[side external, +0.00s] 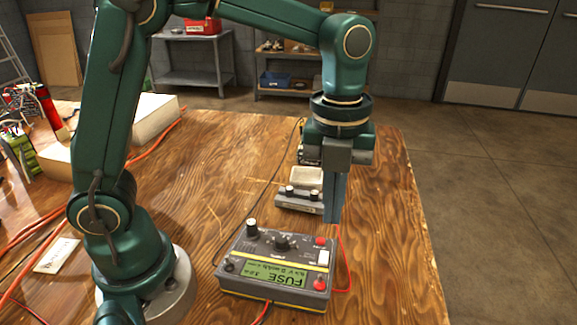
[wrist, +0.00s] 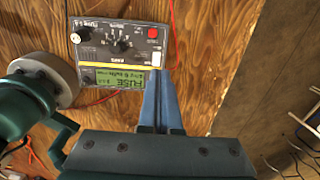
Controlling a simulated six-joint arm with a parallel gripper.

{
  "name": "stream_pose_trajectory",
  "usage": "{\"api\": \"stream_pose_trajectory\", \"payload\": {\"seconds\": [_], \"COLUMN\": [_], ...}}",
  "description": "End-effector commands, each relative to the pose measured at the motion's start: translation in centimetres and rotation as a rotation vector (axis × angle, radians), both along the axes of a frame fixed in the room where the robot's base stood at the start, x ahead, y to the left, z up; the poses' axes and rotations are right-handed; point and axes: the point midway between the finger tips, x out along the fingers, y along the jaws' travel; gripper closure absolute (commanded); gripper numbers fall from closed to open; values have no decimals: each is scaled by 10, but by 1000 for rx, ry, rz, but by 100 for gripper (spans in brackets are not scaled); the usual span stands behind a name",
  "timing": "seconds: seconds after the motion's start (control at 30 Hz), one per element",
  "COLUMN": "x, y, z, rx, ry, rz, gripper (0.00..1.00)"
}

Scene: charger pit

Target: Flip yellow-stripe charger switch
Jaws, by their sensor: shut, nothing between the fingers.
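The yellow-stripe charger (side external: 240,245) is a dark grey box on the wooden table, with a yellow stripe, black knobs, red terminals and a green display reading FUSE. Its white switch (side external: 323,257) sits near the right end of the stripe. My gripper (side external: 333,221) is shut and empty, fingers pointing down, above the charger's right rear side near a red terminal. In the wrist view the charger (wrist: 105,62) lies left of and beyond the blue fingertips (wrist: 156,72). I cannot tell the switch's position.
A second grey charger (side external: 299,204) stands behind, with another device (side external: 308,155) partly hidden beyond it. Red leads (side external: 342,250) run beside the yellow-stripe charger. A white box (side external: 155,117) and tools are at left. The table's right edge is close to the gripper.

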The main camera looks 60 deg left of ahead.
Motion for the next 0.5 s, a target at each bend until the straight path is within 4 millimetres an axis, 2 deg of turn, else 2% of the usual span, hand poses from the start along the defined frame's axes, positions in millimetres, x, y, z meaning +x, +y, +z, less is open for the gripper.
{"api": "stream_pose_trajectory", "payload": {"seconds": [0.1,0.2,0.5], "x": [3,3,4], "y": [1,2,3], "z": [25,40,66], "rx": [-2,-2,0], "ry": [-9,-8,-4], "rz": [1,1,2], "gripper": [100,100,100]}}
